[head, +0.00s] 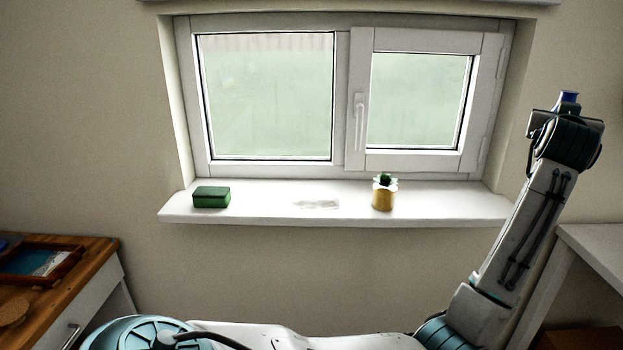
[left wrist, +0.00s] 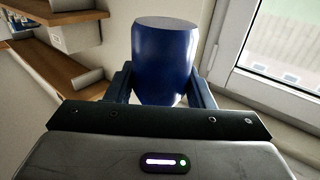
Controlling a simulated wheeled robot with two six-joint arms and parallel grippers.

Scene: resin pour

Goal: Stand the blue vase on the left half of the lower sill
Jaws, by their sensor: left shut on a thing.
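The blue vase (left wrist: 163,50) is between the two fingers of my left gripper (left wrist: 160,88) in the left wrist view. It has one flat round end and narrows toward the gripper. In the head view only a small blue part of the vase (head: 569,97) shows above my left wrist, at the far right, raised above sill height; the gripper's fingers are hidden there. The lower sill (head: 270,213) is the white ledge below the window, well left of the vase. My right gripper is not in view.
A green box (head: 211,198) sits near the sill's left end. A yellow pot with a small plant (head: 383,193) stands on the right half. The sill between them is clear, with a pale patch on it. A wooden-topped cabinet (head: 97,252) is at left.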

